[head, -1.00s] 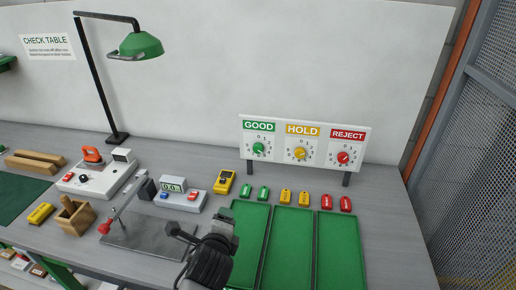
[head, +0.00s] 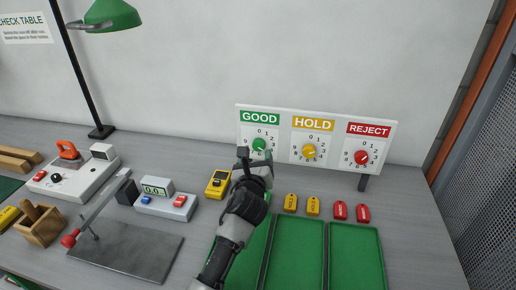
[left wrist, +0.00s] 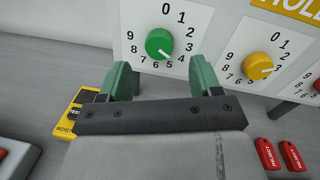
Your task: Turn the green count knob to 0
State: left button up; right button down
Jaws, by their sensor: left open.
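The green knob (head: 259,144) sits on the white GOOD dial of the upright board; it also shows in the left wrist view (left wrist: 159,43). Digits ring it, with 0 at the top. Its pale mark points down, seemingly near 5. My left gripper (head: 256,157) is open and empty, just in front of and slightly below the knob. In the left wrist view its two green fingertips (left wrist: 159,74) stand apart on either side below the knob, with no visible contact. My right gripper is in neither view.
The yellow HOLD knob (head: 309,151) and red REJECT knob (head: 361,157) are on the same board, to the right. A yellow meter (head: 217,185) stands left of my arm. Yellow and red tags and green trays (head: 296,262) lie before the board.

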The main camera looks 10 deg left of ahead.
aim_at(258, 147)
pick_arm(q)
jog(key=w, duration=0.4)
jog(key=shift+w+a, duration=0.25)
jog(key=shift+w, duration=0.3)
jog(key=shift+c, duration=0.5)
jog(key=c, duration=0.8)
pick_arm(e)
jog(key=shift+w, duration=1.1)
